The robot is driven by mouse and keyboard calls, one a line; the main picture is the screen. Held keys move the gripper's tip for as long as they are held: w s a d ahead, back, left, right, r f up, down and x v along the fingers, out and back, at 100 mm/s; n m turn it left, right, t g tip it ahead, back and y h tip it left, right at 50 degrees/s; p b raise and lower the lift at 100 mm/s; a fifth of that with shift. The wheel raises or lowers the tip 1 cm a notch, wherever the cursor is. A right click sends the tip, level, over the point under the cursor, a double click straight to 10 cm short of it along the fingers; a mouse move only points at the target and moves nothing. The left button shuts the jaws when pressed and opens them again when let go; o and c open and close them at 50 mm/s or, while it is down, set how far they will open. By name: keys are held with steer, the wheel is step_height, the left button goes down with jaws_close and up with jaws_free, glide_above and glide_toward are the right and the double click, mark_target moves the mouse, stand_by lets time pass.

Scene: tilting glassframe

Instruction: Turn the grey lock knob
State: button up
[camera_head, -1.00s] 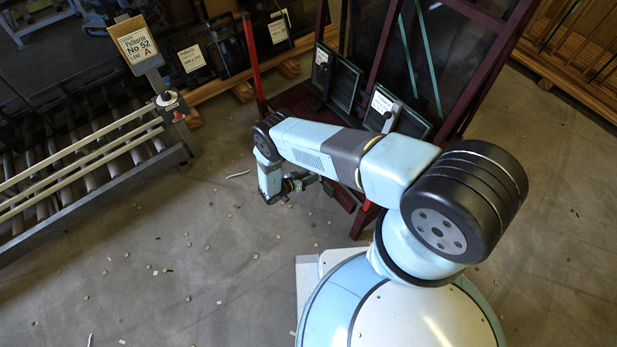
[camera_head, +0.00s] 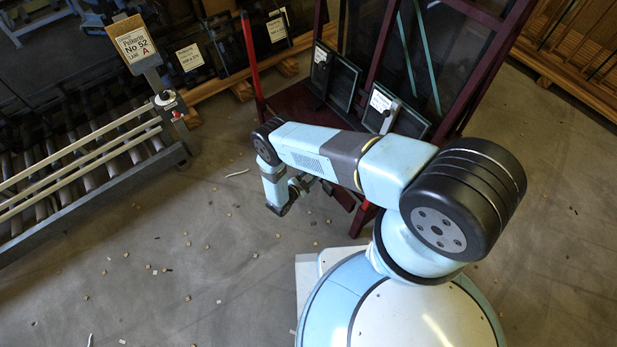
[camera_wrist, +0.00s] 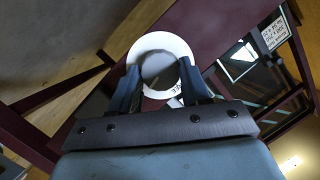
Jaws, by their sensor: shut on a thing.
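In the wrist view the grey lock knob (camera_wrist: 158,69) is a round grey disc inside a white ring plate (camera_wrist: 160,40) on a dark red beam. The two dark fingers of my gripper (camera_wrist: 159,74) stand on either side of the knob and are shut on it. The ring has small dark lettering at its lower right, partly covered by a finger. In the head view my wrist reaches the lower left of the dark red frame (camera_head: 292,105); the knob is hidden there.
The frame holds glass panes (camera_head: 345,85) with white label cards. A red upright post (camera_head: 251,65) stands at its left. A roller conveyor (camera_head: 85,165) with a control post (camera_head: 170,103) is at the left. The floor between is open, with small scattered scraps.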

steer(key=shift+s+m+t, duration=0.1)
steer(key=shift+m+t, duration=0.4)
steer(key=shift+m, duration=0.3)
steer(key=o, duration=1)
steer(key=shift+o, duration=0.2)
steer(key=v, duration=1.3)
steer(key=shift+s+a, duration=0.2)
steer(key=shift+s, duration=0.1)
